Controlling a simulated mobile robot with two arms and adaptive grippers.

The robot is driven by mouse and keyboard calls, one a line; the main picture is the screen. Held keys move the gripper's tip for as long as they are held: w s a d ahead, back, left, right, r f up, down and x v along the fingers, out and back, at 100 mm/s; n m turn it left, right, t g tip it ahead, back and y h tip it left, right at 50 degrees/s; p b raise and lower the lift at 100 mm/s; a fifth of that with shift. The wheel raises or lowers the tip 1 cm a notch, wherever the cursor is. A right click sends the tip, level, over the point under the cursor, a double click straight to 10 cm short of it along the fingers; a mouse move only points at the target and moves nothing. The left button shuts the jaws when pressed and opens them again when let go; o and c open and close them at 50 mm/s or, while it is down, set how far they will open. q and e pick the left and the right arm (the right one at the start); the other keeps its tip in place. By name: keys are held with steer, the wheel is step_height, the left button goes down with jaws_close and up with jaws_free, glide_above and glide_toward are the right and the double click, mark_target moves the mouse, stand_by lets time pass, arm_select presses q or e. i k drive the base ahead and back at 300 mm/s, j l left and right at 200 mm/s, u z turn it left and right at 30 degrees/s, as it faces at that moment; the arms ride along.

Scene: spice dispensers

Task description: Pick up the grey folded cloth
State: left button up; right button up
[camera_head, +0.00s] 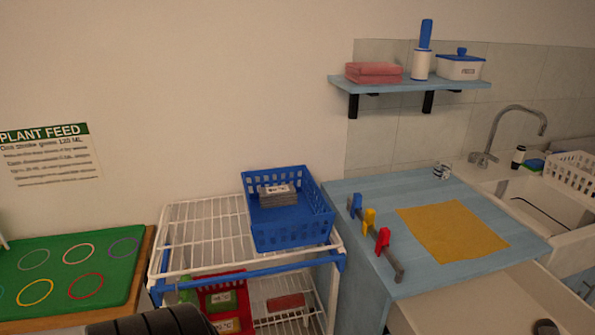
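A grey folded cloth (278,198) with a white label on top lies in the blue basket (290,238). The basket stands on the top of the white wire rack (203,237). Nothing is touching the cloth from above. Neither of my grippers shows clearly in the head view. A dark ribbed part at the bottom edge appears to be mine.
Red folded cloths (374,72) lie on the wall shelf (408,86). A yellow cloth (452,231) lies on the blue counter (365,196), beside a rail with colored clips (376,235). A drawer (480,305) stands open below. A green board (62,268) is at left.

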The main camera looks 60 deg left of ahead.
mark_target(283, 195)
steer(key=k+u, duration=0.2)
steer(key=u, duration=1.6)
